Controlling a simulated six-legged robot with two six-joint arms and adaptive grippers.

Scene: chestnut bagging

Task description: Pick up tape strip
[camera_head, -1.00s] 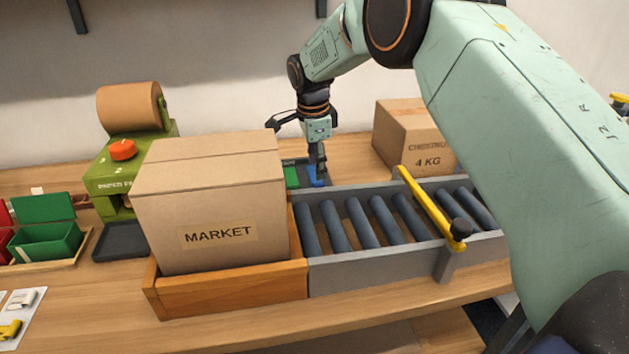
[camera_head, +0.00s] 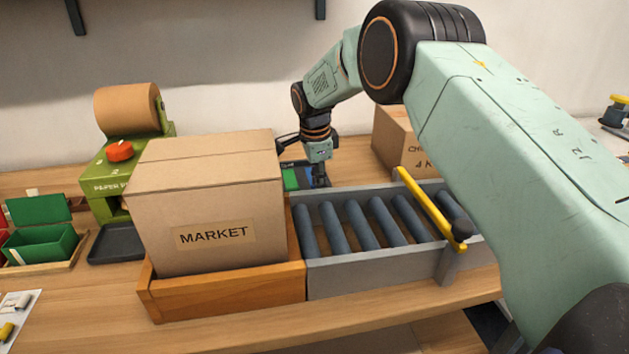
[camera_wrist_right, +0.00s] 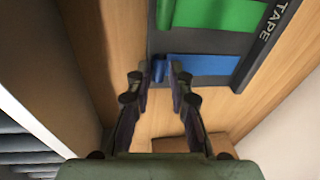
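A blue tape strip (camera_wrist_right: 205,68) lies on the dark tape holder (camera_wrist_right: 275,30), which is marked TAPE, in the right wrist view. A green tape strip (camera_wrist_right: 225,13) lies beside it; it also shows in the head view (camera_head: 290,179). My right gripper (camera_wrist_right: 160,72) is open, its fingertips on either side of the blue strip's left end. A gap shows between the fingers; contact with the strip cannot be told. In the head view my right gripper (camera_head: 319,181) points down at the holder, behind the roller conveyor, and largely covers the blue strip. My left gripper is not in view.
A MARKET carton (camera_head: 205,205) in a wooden tray (camera_head: 230,293) stands left of the roller conveyor (camera_head: 375,267), which has a yellow bar (camera_head: 428,205). A second carton (camera_head: 391,135) stands behind, right of the gripper. A paper dispenser (camera_head: 105,175) is at left.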

